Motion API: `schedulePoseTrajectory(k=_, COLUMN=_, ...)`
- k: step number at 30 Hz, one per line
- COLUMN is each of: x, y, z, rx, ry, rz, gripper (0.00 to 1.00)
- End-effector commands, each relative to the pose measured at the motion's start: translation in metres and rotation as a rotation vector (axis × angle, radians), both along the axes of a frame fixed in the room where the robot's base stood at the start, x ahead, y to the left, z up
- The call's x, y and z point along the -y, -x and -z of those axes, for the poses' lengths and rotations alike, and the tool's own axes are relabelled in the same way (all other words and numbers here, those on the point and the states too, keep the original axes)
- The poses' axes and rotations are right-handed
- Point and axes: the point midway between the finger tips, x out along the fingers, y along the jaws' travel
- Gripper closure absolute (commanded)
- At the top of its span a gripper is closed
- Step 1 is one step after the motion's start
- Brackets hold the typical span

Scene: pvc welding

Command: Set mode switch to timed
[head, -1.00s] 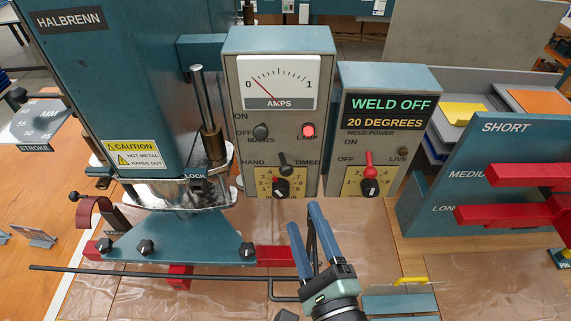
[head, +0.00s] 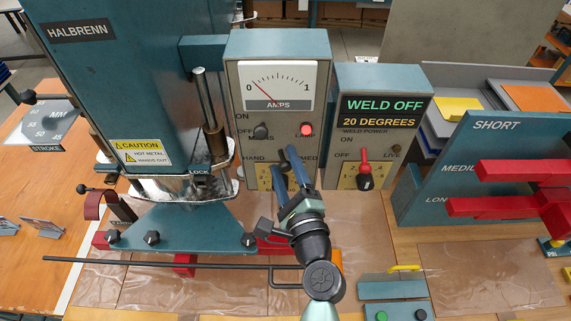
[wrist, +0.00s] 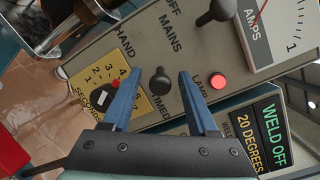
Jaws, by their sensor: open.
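The mode switch is a small black knob between the labels HAND and TIMED on the grey, teal-topped control box (head: 279,45). In the wrist view the mode switch (wrist: 160,82) shows between my fingertips; which label it points to is hard to tell. In the head view it is mostly hidden behind my gripper (head: 288,165). My gripper, with two blue fingers, is open and empty in front of the lower part of the box. The fingers also show in the wrist view (wrist: 158,80), one on each side of the knob, with no clear contact.
Close by are the mains switch (head: 261,131), the lit red lamp (head: 307,129) and the yellow seconds dial (wrist: 103,96). The weld power box (head: 384,90) stands to the right, the teal press (head: 110,90) to the left. A dark horizontal rod (head: 160,263) crosses in front.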

Motion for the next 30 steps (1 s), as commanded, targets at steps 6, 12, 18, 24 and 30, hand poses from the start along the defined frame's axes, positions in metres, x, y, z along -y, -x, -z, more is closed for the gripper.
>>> schedulePoseTrajectory(k=6, x=0.0003, y=0.0003, z=0.0001, rx=0.0, ry=0.0, rz=0.0, gripper=0.66)
schedulePoseTrajectory(k=12, x=0.0004, y=0.0004, z=0.0001, rx=-0.001, ry=0.0, rz=0.001, gripper=1.0)
schedulePoseTrajectory(k=18, x=0.0008, y=0.0003, z=0.0006, rx=0.0, ry=0.0, rz=-0.002, gripper=1.0)
schedulePoseTrajectory(k=24, x=0.0058, y=-0.002, z=0.0035, rx=0.004, ry=0.0, rz=-0.072, gripper=1.0)
schedulePoseTrajectory(k=30, x=0.009, y=-0.0032, z=0.0025, rx=0.002, ry=-0.001, rz=-0.162, gripper=1.0)
